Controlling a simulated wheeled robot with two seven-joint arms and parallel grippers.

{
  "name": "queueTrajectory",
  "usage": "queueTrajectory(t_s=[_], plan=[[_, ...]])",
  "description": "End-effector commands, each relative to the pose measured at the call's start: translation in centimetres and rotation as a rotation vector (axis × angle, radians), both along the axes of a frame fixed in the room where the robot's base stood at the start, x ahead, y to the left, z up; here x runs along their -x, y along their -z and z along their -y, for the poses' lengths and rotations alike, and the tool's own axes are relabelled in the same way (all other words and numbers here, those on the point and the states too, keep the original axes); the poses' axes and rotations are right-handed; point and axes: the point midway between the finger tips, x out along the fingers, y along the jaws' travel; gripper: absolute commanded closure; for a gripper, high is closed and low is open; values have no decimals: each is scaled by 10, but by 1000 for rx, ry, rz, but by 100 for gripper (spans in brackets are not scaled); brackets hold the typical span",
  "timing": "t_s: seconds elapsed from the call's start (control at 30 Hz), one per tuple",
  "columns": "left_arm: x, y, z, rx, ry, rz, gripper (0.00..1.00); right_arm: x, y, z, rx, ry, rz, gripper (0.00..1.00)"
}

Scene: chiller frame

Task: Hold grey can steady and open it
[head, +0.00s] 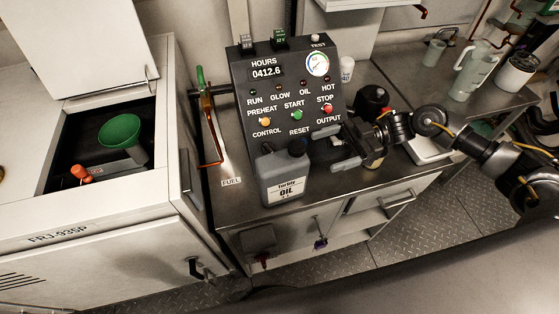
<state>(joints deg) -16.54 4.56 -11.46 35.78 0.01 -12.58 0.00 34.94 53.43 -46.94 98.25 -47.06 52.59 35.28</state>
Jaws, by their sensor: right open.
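The grey can (280,182), labelled "OIL", stands upright on the metal worktop in front of the control panel. Its dark cap (297,147) is on top, at the can's right side. My right gripper (323,151) comes in from the right and is open, with its two fingers pointing left towards the cap. The fingers look empty and just right of the cap; I cannot tell whether either touches it. My left gripper is not in view.
The sloped control panel (284,78) stands close behind the can. A white cabinet with an open lid, holding a green funnel (120,132), is at left. The "FUEL" label (231,182) lies left of the can. A jug (470,72) stands at far right.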

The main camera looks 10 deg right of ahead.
Motion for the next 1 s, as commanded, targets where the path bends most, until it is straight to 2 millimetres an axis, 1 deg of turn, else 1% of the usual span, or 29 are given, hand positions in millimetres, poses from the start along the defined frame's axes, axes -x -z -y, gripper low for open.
queueTrajectory(t_s=[0.2,0.27,0.4,0.5,0.6,0.7,0.83,0.93,1.0], plan=[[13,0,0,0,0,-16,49,2,0,3,1,8,0,20],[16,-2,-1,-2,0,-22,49,3,-1,1,0,10,-1,20],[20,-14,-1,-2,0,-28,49,6,-4,-18,-2,10,-1,20],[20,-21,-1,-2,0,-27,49,8,-4,-34,-3,10,0,20],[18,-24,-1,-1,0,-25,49,10,-2,-46,-1,10,0,20],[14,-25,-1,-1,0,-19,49,10,-1,-51,0,10,0,20],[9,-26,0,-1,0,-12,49,10,0,-53,0,10,0,20],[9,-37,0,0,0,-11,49,12,-3,-63,-2,7,-1,20],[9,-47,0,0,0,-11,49,13,-5,-74,-3,7,-2,20]])
